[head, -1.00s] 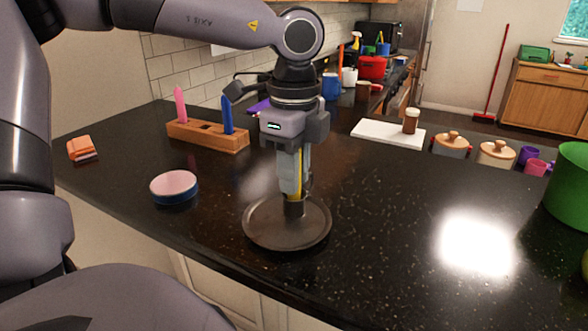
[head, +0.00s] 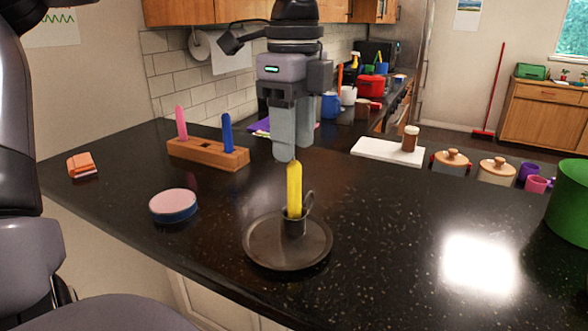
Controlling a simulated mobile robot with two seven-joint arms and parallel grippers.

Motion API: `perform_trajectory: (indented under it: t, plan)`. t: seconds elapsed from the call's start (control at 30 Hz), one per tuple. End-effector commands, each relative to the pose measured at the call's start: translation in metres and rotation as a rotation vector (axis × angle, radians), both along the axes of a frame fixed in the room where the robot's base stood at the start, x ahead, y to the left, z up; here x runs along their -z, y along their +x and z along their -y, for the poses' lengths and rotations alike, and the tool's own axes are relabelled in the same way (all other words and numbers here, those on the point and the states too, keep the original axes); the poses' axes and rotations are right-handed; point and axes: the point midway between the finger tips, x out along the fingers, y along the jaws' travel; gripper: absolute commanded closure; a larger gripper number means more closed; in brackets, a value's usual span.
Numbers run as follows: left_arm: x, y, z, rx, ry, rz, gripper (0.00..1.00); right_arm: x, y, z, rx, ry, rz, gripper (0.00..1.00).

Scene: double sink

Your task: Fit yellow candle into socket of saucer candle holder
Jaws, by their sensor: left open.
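The yellow candle (head: 294,188) stands upright with its lower end in the socket of the saucer candle holder (head: 262,247). The holder is a dark round dish with a small loop handle, flat on the black counter. My left gripper (head: 291,152) is open and empty, pointing down just above the candle's tip. Its fingers overlap in this view, so the gap between them is hard to see. My right gripper is not in view.
A wooden block (head: 208,153) holds a pink candle (head: 181,122) and a blue candle (head: 227,133). A round pink-topped tin (head: 173,203) sits left of the holder. A green pot (head: 570,205) stands at the right edge. The counter right of the holder is clear.

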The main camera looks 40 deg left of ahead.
Motion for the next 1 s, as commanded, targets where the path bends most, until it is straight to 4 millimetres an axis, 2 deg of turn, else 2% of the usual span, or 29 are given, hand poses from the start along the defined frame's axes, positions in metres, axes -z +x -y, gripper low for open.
perform_trajectory:
  t: [0.1,0.3,1.0]
  plan:
    - [-0.018,0.001,0.0,-0.002,0.002,0.0,0.53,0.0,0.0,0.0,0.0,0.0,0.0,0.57]
    - [-0.031,0.0,0.0,0.0,0.001,-0.001,0.53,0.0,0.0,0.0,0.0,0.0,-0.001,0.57]
    - [-0.031,0.0,0.0,0.0,0.0,-0.001,0.53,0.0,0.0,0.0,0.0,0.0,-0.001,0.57]
